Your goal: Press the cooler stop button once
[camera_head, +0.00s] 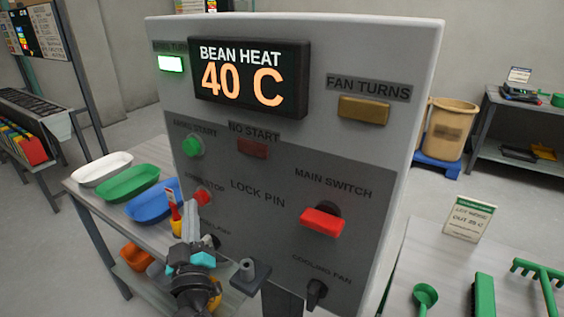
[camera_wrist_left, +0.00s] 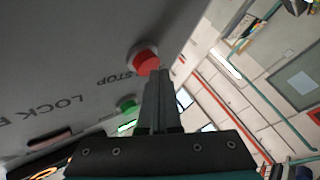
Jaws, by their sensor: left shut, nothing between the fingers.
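The red stop button (camera_head: 203,197) sits on the grey panel below the green start button (camera_head: 192,147); its label is partly hidden, with "STOP" readable. In the left wrist view the red button (camera_wrist_left: 145,61) stands out from the panel beside the word "STOP". My left gripper (camera_head: 189,212) is shut and empty, its fingers pointing up at the panel just below and left of the button. In the left wrist view its fingertips (camera_wrist_left: 159,74) lie right beside the button's edge; I cannot tell whether they touch. My right gripper is not in view.
The display (camera_head: 250,78) reads "BEAN HEAT 40 C". A green lamp (camera_head: 171,63) is lit; the fan lamp (camera_head: 363,110) looks dull amber. A red main switch (camera_head: 322,221) and a black cooling fan knob (camera_head: 316,292) are at the right. Trays (camera_head: 128,183) stand left of the panel.

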